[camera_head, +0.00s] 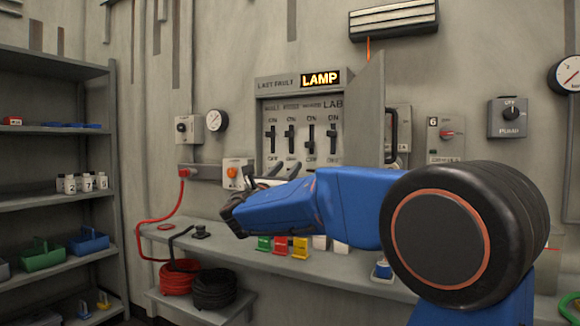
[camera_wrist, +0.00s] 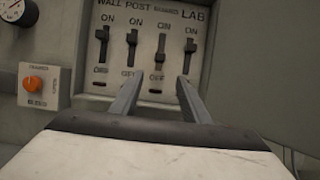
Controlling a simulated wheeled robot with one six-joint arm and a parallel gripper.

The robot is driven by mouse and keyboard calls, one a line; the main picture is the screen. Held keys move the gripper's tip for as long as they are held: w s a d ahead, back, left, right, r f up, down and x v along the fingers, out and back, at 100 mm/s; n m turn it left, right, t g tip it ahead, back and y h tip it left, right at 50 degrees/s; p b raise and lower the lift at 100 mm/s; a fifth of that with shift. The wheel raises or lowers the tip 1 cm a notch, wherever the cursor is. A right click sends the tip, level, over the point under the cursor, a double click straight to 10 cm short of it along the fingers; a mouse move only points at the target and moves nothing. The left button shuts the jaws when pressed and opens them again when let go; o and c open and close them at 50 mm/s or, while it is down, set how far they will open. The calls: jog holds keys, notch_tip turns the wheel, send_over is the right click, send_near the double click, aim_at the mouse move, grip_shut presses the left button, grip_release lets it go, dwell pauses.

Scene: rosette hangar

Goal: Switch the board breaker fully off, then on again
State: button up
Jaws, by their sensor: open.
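A grey breaker panel (camera_head: 301,112) hangs on the wall with its door swung open to the right. It holds a row of several black levers, with ON above and OFF below. In the wrist view the labels read WALL, POST, a small unreadable one, and LAB. The third lever (camera_wrist: 159,52), under the unreadable label, appears to have its knob lower than its neighbours; the second lever (camera_wrist: 131,45) and the LAB lever (camera_wrist: 190,52) look up. My gripper (camera_wrist: 160,78) is open and empty, fingers below and either side of the third lever, apparently not touching it.
The open panel door (camera_head: 371,110) stands right of the levers. An orange-knob box (camera_head: 233,174) is at lower left. A lit sign (camera_head: 320,78) reads LAMP above. Below runs a ledge (camera_head: 225,240) with coloured items; shelves (camera_head: 60,130) stand left.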

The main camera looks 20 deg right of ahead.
aim_at(308, 145)
jog(key=shift+d+r, duration=0.1)
dwell(0.3)
jog(key=x, duration=1.7)
jog(key=shift+w+r, duration=0.1)
jog(key=shift+r, duration=0.05)
